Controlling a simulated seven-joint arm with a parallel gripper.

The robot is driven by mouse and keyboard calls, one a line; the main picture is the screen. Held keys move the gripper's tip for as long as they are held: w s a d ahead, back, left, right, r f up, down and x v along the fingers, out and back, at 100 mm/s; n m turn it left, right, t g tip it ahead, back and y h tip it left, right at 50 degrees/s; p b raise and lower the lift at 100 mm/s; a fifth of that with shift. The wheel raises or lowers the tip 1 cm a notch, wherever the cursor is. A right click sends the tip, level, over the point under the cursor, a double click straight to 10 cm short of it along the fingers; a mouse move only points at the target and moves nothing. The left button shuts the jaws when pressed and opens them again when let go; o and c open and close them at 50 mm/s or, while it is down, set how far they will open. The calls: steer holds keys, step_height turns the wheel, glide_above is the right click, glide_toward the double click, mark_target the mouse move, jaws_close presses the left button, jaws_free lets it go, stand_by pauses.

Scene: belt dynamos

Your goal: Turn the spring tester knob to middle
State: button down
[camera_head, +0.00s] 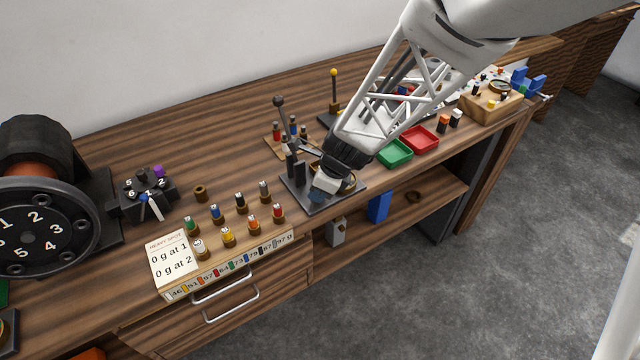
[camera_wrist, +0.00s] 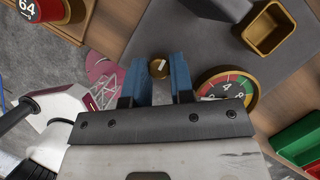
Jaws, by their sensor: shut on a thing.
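The spring tester is a dark grey plate (camera_head: 300,198) with black upright parts on the bench's front edge. In the wrist view its small brass knob (camera_wrist: 159,66), with a pale mark on its top, sits between the blue fingers of my gripper (camera_wrist: 160,72). My gripper is shut on this knob. Right of it is a round brass-rimmed dial (camera_wrist: 230,88) with red, yellow and green sectors. In the head view my gripper (camera_head: 326,186) covers the knob and part of the dial.
A square brass cup (camera_wrist: 268,30) stands on the plate. Left are several small capped weights and a labelled rack (camera_head: 228,265). Right are green (camera_head: 394,153) and red (camera_head: 419,139) trays. Levers stand behind. The floor lies beyond the front edge.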

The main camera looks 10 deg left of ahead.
steer(key=shift+m, duration=0.6)
steer(key=shift+t, duration=0.3)
steer(key=c, duration=1)
jaws_free()
steer(key=shift+r, duration=0.15)
steer(key=shift+v, duration=3.8)
steer(key=shift+d, duration=0.15)
